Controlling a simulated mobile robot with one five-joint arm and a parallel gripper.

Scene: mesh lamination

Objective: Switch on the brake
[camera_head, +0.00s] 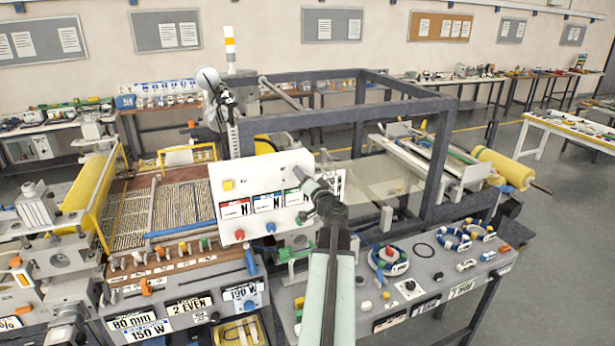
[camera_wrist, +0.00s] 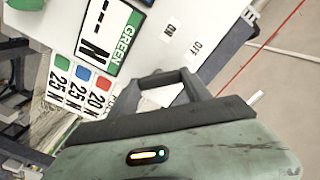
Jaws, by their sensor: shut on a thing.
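The white control panel (camera_head: 228,208) stands upright in front of the machine frame, with several number displays and coloured knobs. My gripper (camera_head: 303,178) reaches its right part. In the wrist view, my gripper (camera_wrist: 168,82) is shut at the panel face, close to the ON label (camera_wrist: 173,33) and the OFF label (camera_wrist: 196,46). The brake switch it grips is hidden by the fingers, so its position cannot be read. A green-edged display (camera_wrist: 103,30) marked GREEN and N is left of the fingers. A force legend (camera_wrist: 75,85) with blue, red and green marks lies below it.
A yellow roller (camera_head: 503,168) is at the right of the machine, and another yellow roller (camera_head: 98,190) at the left. A grey bench (camera_head: 440,290) with coloured rings and small parts spreads to the right. The grey frame (camera_head: 340,112) rises behind the panel. Open floor lies at right.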

